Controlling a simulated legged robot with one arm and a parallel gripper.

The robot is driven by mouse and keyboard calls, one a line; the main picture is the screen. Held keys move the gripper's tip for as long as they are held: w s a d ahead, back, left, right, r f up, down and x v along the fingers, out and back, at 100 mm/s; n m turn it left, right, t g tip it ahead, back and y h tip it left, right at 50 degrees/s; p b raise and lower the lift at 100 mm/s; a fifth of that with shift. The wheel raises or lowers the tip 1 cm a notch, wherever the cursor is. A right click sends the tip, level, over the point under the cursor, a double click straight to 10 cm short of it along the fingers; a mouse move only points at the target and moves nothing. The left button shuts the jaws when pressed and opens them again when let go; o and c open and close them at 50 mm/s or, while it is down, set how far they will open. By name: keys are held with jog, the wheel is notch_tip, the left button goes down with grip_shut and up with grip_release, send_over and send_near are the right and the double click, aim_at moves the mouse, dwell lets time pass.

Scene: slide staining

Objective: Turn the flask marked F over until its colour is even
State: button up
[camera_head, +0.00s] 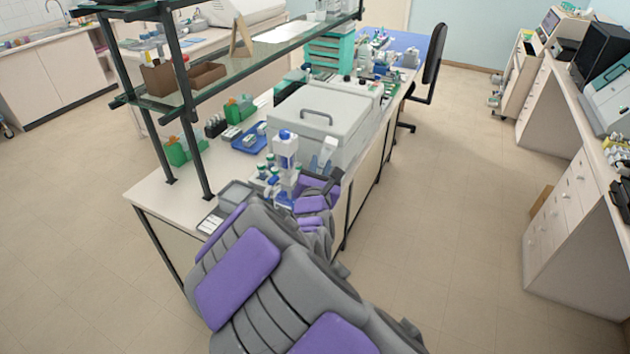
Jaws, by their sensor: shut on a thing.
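A small flask (286,152) with a blue cap and a pale, blue-tinted body stands upright near the front end of the bench. Its mark is too small to read, and I cannot tell how even its colour is. My gripper (287,178) is at the flask's lower part, at the end of my grey and purple arm, and is shut on it. The fingertips are small and partly hidden by the flask and my wrist. I cannot tell whether the flask's base touches anything below.
A grey lidded box (318,125) with a handle stands close behind the flask. Small capped bottles (268,176) crowd the bench around my gripper. A blue tray (249,137) and green racks (240,109) lie left. A glass shelf (225,68) on dark posts overhangs the bench's left side.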

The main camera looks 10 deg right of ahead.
jog(key=m+b, duration=0.3)
jog(key=shift+f+m, duration=0.3)
jog(key=shift+r+m+b, duration=0.2)
jog(key=shift+m+b, duration=0.5)
jog(key=shift+b, duration=0.25)
jog(key=shift+b, duration=0.35)
